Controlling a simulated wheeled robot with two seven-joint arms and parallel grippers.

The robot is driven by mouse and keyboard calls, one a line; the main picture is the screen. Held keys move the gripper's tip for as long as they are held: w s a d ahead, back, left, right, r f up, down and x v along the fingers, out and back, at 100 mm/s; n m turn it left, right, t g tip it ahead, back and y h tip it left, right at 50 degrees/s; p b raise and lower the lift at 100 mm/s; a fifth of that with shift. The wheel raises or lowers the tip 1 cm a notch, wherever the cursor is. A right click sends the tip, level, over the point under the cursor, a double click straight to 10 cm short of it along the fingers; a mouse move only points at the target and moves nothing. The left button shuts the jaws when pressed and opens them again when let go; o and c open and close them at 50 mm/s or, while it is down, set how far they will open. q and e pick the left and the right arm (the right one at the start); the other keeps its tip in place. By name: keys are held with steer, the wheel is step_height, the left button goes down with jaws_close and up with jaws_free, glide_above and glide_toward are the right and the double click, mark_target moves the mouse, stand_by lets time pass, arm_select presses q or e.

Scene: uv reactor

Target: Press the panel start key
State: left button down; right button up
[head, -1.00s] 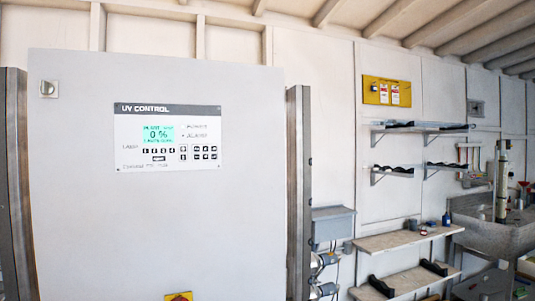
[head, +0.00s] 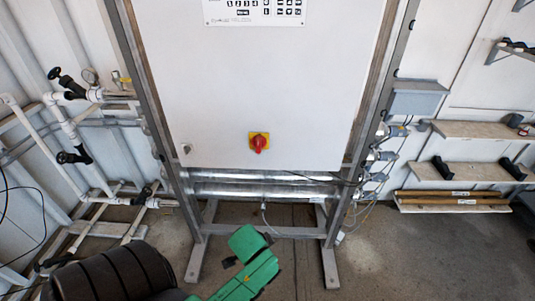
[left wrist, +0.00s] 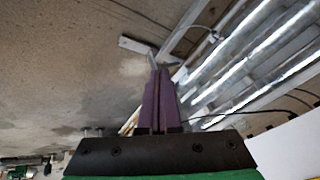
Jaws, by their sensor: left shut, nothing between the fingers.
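The white keypad panel (head: 222,14) shows only its lower strip at the top edge of the head view, on the front of a large pale cabinet (head: 300,90). Its small black keys are visible, but I cannot tell which is the start key. The display is out of frame. In the left wrist view my left gripper (left wrist: 158,75) has its purple fingers together, empty, in front of the floor and the cabinet's stand. In the head view green parts of my arm show low in front of the stand, well below the keypad. My right gripper is not in view.
A red and yellow rotary switch (head: 259,142) sits low on the cabinet. Shiny horizontal tubes (head: 265,190) run beneath it. White pipes (head: 68,130) with black valves stand at left. Grey boxes and cables (head: 418,98) are at right, with shelves (head: 470,172) beyond.

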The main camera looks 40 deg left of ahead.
arm_select(q)
steer(key=w+a+r+m+t+y+p, duration=0.1)
steer(key=w+a+r+m+t+y, duration=0.2)
steer(key=r, duration=0.7)
steer(key=w+a+r+m+t+y, duration=0.1)
steer(key=w+a+r+t+y, duration=0.25)
steer(key=r, duration=0.65)
steer(key=w+a+r+m+t+y+p, duration=0.15)
steer(key=w+a+r, duration=0.3)
steer(key=r, duration=0.55)
step_height(320, 180, up, 17)
steer(key=a+m+t+y, duration=0.1)
steer(key=m+t+y, duration=0.1)
steer(key=m+t, duration=0.5)
steer(key=m+t+h, duration=0.2)
steer(key=m+t, duration=0.3)
steer(key=m, duration=0.7)
glide_toward(266, 12)
steer(key=s+d+r, duration=0.4)
steer(key=d+r, duration=0.1)
steer(key=shift+w+d+r+m+h+b, duration=0.15)
steer(key=shift+w+r+m+h+b, duration=0.1)
steer(key=shift+r+h+b, duration=0.15)
